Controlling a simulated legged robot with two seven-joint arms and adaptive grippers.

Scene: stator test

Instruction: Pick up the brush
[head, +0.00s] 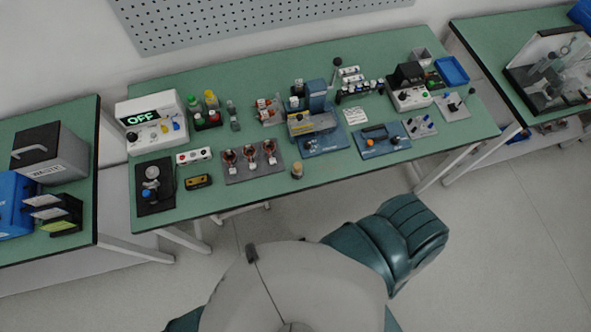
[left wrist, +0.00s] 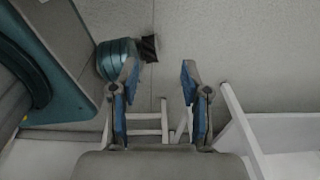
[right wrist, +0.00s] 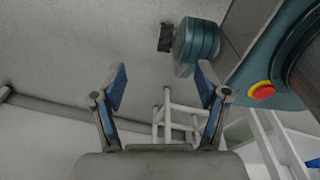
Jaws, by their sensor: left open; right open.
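I cannot pick out the brush for certain. A small tan, upright object (head: 297,170) at the front edge of the green bench (head: 245,195) in the head view may be it, but it is too small to tell. My left gripper (left wrist: 160,76) is open and empty in the left wrist view, with floor and white bench legs behind it. My right gripper (right wrist: 162,76) is open and empty in the right wrist view, also against floor and frame legs. Neither gripper shows in the head view, and neither wrist view shows a brush.
The bench is crowded: an OFF-display tester (head: 152,122), a dark board with copper-coloured coils (head: 249,174), a blue-based machine (head: 317,125), a blue-based device (head: 381,140) and a blue tray (head: 452,71). Side benches hold a grey waste bin (head: 48,154) and a clear case (head: 548,72).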

